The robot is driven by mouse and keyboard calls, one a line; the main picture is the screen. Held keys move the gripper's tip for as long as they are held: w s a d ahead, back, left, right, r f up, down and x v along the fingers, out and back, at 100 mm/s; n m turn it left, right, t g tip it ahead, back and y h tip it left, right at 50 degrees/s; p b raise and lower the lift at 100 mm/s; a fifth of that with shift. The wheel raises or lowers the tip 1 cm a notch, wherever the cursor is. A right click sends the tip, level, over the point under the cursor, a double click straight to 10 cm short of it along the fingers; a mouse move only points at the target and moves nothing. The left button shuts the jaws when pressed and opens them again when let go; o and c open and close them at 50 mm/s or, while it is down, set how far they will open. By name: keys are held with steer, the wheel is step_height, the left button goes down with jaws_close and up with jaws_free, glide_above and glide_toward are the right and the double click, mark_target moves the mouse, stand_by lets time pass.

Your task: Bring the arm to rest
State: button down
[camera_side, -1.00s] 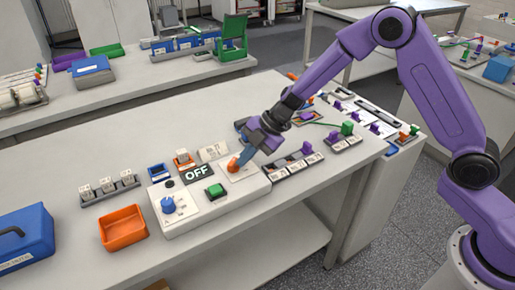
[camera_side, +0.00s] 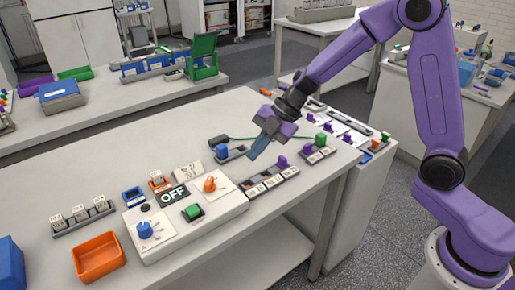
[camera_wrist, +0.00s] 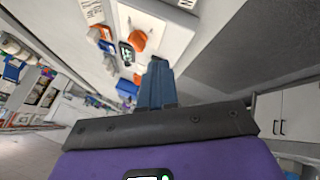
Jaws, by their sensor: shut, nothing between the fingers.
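My gripper (camera_side: 257,152) is shut and empty. In the side view its blue fingers point down and left, in the air above the table near the row of label slots. The white cycler panel (camera_side: 160,243) lies to its left on the table. The panel bears an OFF display (camera_side: 174,195), an orange knob (camera_side: 210,184), a green button (camera_side: 193,212) and a blue knob (camera_side: 146,230). In the wrist view the shut fingers (camera_wrist: 159,66) are in the lower middle, with the orange knob (camera_wrist: 139,41) beyond them and apart from them.
An orange tray (camera_side: 98,258) stands at the table's front left. A slotted rail with purple pieces (camera_side: 282,162) lies under and right of my gripper. A blue plug (camera_side: 222,151) sits in a holder behind it.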

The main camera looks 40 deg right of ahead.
steer(key=shift+d+r, duration=0.1)
stand_by(0.3)
steer(key=s+r+m+t+h, duration=0.3)
steer(key=s+r+m+t, duration=0.1)
steer(key=r+m+t, duration=0.25)
steer(key=s+d+f+m+g+h, duration=0.1)
steer(key=s+d+g, duration=0.1)
steer(key=s, duration=0.7)
steer(key=s+d+f+m+g+h, duration=0.1)
steer(key=s+d+m+g, duration=0.1)
steer(key=s+d, duration=0.3)
steer(key=s+d+f+m+g+h, duration=0.1)
steer(key=s+d+g, duration=0.2)
steer(key=s, duration=1)
steer(key=shift+d+f+g+h, duration=0.25)
steer(key=shift+g+h, duration=0.05)
steer(key=shift+g, duration=0.45)
